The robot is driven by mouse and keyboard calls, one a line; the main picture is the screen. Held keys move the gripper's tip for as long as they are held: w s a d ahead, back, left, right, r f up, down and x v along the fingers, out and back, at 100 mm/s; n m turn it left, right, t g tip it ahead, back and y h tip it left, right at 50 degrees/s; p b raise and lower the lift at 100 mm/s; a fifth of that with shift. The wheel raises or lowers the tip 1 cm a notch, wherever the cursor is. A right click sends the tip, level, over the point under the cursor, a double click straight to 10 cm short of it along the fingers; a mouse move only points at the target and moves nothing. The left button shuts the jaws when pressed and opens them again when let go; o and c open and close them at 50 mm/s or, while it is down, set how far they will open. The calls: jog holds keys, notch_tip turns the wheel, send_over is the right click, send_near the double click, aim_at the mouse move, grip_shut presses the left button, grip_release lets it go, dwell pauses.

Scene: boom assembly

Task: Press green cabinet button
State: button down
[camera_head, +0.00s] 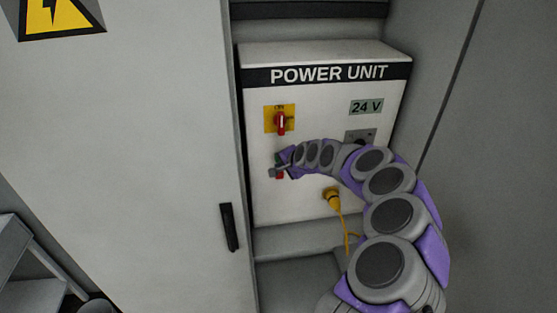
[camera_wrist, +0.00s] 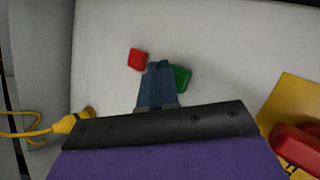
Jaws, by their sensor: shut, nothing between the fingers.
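The green button (camera_wrist: 181,77) is on the white front panel of the power unit (camera_head: 300,215). In the wrist view the tips of my gripper (camera_wrist: 158,66) overlap its left edge. The gripper is shut and empty, its fingers pointing at the panel. The red button (camera_wrist: 137,59) is just left of the fingertips in that view. In the head view my gripper (camera_head: 274,172) is in front of the two buttons and partly hides them. I cannot tell whether the fingertips touch the green button.
A red rotary switch (camera_head: 281,122) on a yellow plate sits above the buttons. A yellow plug (camera_head: 332,198) with a hanging cable is at the lower right. The cabinet door (camera_head: 150,130) with a black handle (camera_head: 229,227) is on the left.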

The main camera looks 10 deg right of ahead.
jog(key=shift+d, duration=0.35)
jog(key=shift+a, duration=0.15)
jog(key=shift+w+a+f+b, duration=0.1)
jog(key=shift+w+b, duration=0.15)
jog(key=shift+b, duration=0.15)
jog(key=shift+w, duration=0.1)
dwell(0.3)
jog(key=shift+w+b, duration=0.5)
jog(key=shift+b, duration=0.2)
dwell(0.7)
jog(key=shift+s+r+p, duration=0.2)
jog(key=shift+p, duration=0.2)
jog(key=shift+s+p, duration=0.75)
jog(key=shift+p, duration=0.2)
